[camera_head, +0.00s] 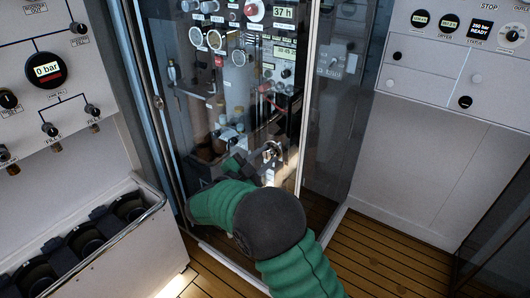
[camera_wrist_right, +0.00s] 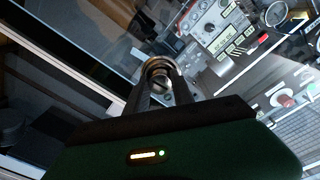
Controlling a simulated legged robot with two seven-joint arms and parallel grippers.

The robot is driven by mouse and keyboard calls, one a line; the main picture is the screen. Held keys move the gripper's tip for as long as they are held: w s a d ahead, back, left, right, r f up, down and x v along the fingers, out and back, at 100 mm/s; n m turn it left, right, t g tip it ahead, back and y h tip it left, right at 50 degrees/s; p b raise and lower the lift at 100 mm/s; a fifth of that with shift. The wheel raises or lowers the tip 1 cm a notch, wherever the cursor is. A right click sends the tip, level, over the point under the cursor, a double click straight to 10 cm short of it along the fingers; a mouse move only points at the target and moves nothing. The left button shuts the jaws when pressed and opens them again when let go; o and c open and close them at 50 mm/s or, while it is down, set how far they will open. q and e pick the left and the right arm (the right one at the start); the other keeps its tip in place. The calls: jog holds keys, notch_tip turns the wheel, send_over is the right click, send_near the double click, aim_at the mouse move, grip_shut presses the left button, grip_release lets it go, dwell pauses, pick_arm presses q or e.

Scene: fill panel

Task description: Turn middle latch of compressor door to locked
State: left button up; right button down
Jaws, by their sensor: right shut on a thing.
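The compressor door (camera_head: 300,120) is a glass panel with a metal frame and looks closed in front of the gauges. The middle latch (camera_head: 271,150) is a small round metal fitting near the door's right edge. My right gripper (camera_head: 264,163) reaches it from below and is shut on it. In the right wrist view the latch (camera_wrist_right: 160,70) shows as a shiny ring between the two dark fingertips (camera_wrist_right: 158,86) of my gripper. The fingers partly cover the latch, so I cannot tell its exact turn. My left gripper is not in view.
A white panel with a round 0 bar display (camera_head: 46,70) stands at the left, above a bin with a metal rail (camera_head: 120,232). Another white control panel (camera_head: 430,75) is at the right. The wooden floor (camera_head: 375,260) is clear at the lower right.

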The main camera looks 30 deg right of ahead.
jog(key=n+p, duration=0.3)
jog(key=p, duration=0.1)
jog(key=n+p, duration=0.8)
jog(key=p, duration=0.1)
jog(key=shift+r+t, duration=0.25)
jog(key=shift+t, duration=0.15)
jog(key=n+p, duration=0.2)
jog(key=shift+n, duration=0.4)
jog(key=shift+f+n+t+p, duration=0.2)
jog(key=shift+n+t+p, duration=0.2)
jog(key=shift+n+p, duration=0.95)
jog(key=shift+n+b, duration=0.3)
jog(key=shift+n, duration=0.15)
jog(key=c, duration=1.1)
grip_release()
jog(key=shift+w+f, duration=0.1)
jog(key=shift+w, duration=0.05)
jog(key=shift+a, duration=0.1)
